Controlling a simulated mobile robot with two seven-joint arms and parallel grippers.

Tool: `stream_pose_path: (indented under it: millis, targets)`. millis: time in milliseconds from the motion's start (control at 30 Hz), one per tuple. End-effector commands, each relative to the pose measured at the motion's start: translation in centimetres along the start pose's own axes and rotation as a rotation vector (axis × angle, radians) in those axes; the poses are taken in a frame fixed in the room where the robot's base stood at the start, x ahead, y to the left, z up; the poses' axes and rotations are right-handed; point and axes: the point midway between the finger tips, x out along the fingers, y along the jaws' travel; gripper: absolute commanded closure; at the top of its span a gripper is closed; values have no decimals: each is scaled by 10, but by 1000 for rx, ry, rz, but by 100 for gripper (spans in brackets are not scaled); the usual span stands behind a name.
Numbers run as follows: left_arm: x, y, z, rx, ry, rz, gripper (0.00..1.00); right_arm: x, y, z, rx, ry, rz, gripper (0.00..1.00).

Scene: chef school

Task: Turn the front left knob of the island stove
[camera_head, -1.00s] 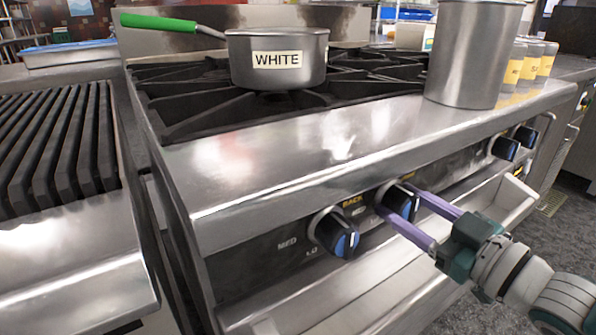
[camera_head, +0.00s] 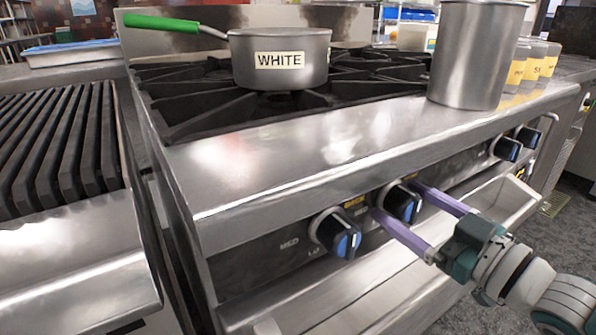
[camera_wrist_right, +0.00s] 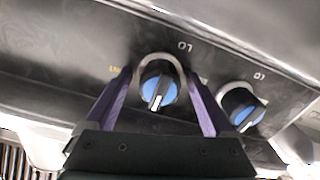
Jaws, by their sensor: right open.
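The island stove's front panel (camera_head: 250,265) carries a row of black knobs with blue faces. The leftmost knob (camera_head: 340,235) has MED and LO printed at its left. It is at the right of the right wrist view (camera_wrist_right: 242,108), outside my fingers. The second knob (camera_head: 404,205), near a yellow label, is also at the middle of the wrist view (camera_wrist_right: 158,86). My right gripper (camera_head: 394,199) is open, its two purple fingers on either side of this second knob. Contact cannot be told. The wrist view also shows these fingers (camera_wrist_right: 159,73). My left gripper is not in view.
A pot marked WHITE (camera_head: 278,60) with a green handle stands on the burners. A tall metal pot (camera_head: 472,55) and labelled jars (camera_head: 530,65) stand at right. Two more knobs (camera_head: 507,148) are farther right. A metal ledge (camera_head: 350,300) juts out below the panel.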

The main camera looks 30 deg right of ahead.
Motion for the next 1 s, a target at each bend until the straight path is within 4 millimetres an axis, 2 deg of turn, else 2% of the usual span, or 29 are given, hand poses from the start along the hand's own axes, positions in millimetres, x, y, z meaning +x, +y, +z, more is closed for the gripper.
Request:
stream_pose_path:
  millis: [167,267,500,700,800,1000]
  targets:
    - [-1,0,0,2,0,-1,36,-2,0,0,0,-2,0,13]
    - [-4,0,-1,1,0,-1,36,-12,0,0,0,-4,-1,13]
    - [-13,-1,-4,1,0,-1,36,-60,0,0,1,-7,0,13]
    - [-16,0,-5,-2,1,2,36,-90,0,0,0,-3,0,13]
    - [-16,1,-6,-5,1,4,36,-98,0,0,0,-1,0,13]
    - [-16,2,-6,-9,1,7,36,-100,0,0,-1,0,0,13]
